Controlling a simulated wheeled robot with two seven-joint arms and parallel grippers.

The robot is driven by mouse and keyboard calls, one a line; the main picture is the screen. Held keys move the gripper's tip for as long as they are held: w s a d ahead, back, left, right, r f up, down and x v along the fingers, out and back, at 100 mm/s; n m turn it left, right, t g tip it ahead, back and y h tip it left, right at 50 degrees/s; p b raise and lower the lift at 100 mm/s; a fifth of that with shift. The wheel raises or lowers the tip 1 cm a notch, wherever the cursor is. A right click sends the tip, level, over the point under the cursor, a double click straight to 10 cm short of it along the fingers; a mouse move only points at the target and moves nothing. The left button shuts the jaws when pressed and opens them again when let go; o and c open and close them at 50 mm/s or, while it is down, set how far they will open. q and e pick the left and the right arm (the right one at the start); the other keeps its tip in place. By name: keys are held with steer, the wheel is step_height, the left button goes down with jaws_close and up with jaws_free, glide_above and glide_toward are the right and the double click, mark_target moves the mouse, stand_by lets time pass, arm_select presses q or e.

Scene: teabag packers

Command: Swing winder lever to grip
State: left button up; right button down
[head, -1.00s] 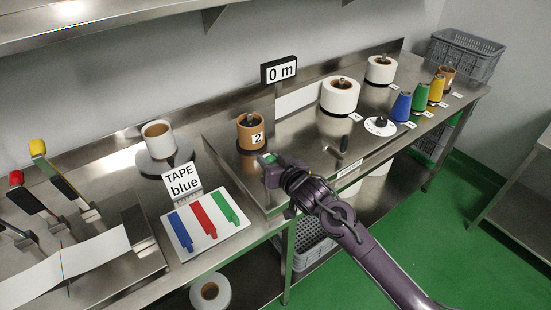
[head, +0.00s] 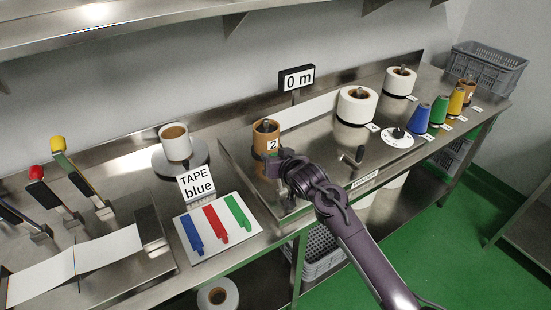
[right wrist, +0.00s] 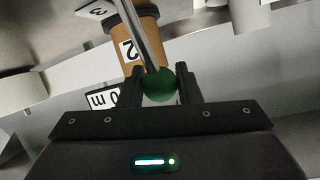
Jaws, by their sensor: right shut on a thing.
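The winder lever shows in the right wrist view as a metal rod with a green ball knob (right wrist: 160,86). My right gripper (right wrist: 161,78) is shut on the green knob, with one finger on each side. The rod runs from the knob up across the brown core (right wrist: 147,58) labelled 2. In the head view my right gripper (head: 281,163) is just in front of that core (head: 261,138), on the steel winder plate; it hides the knob and most of the lever there. My left gripper is not in view.
A "0 m" sign (head: 297,79) stands behind the plate. White rolls (head: 357,106), a dial (head: 397,138) and coloured cones (head: 420,117) stand to the right. A TAPE blue sign (head: 197,186) and colour card (head: 190,247) are left.

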stand_by(0.3)
steer(key=c, duration=1.4)
jaws_free()
steer(key=shift+a, duration=0.1)
steer(key=o, duration=0.3)
steer(key=shift+w+f, duration=0.1)
steer(key=b+v, duration=0.1)
steer(key=v, duration=0.6)
steer(key=shift+s+b, duration=0.35)
steer(key=shift+s, duration=0.05)
